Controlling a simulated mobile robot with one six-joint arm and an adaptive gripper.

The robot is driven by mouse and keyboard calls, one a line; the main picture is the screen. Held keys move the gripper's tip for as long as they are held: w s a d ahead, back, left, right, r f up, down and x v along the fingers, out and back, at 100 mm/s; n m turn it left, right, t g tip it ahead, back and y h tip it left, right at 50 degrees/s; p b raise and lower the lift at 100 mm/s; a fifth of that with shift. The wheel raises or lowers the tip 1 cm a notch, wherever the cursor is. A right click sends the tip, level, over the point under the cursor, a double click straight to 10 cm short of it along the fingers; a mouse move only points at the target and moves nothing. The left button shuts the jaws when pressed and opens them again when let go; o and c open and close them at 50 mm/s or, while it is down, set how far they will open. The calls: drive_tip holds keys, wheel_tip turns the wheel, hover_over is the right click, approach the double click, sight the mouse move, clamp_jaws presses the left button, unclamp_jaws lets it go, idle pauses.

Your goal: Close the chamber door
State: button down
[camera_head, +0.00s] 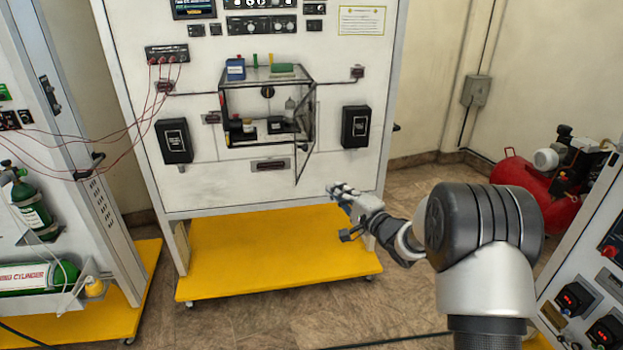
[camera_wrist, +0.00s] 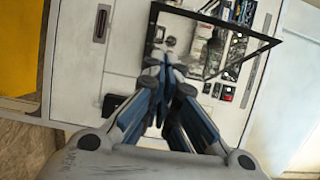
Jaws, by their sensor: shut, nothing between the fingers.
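The clear chamber (camera_head: 250,94) with dark edges is mounted on the white panel's front. Its transparent, dark-framed door (camera_head: 306,150) stands open, swung outward on the chamber's right side. In the wrist view the door's black frame (camera_wrist: 262,47) crosses the upper middle, with the chamber's contents behind it. My gripper (camera_head: 338,189) is below and to the right of the door in the head view. Its fingers (camera_wrist: 168,68) are closed together and hold nothing. In the wrist view the fingertips overlap the door area; I cannot tell whether they touch it.
Small items sit on the chamber's top, including a blue box (camera_head: 235,69) and a green block (camera_head: 282,68). Black boxes (camera_head: 356,127) flank the chamber. The yellow base (camera_head: 260,255) juts out below the panel. A red compressor (camera_head: 535,190) stands at right. Open floor lies in front.

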drive_tip(key=b, duration=0.1)
approach(300, 170)
drive_tip(key=w+d, duration=0.2)
drive_tip(key=shift+w+a+r+b, duration=0.1)
drive_tip(key=shift+w+a+b, duration=0.2)
drive_tip(key=shift+a, duration=0.45)
drive_tip(key=shift+w+a+f+b, duration=0.15)
drive_tip(key=shift+a+b, duration=0.1)
drive_tip(key=shift+a, duration=0.55)
drive_tip(key=shift+w+a+r+b, duration=0.15)
drive_tip(key=shift+w+a+b, duration=0.15)
drive_tip(key=shift+a, duration=0.45)
drive_tip(key=shift+s, duration=0.1)
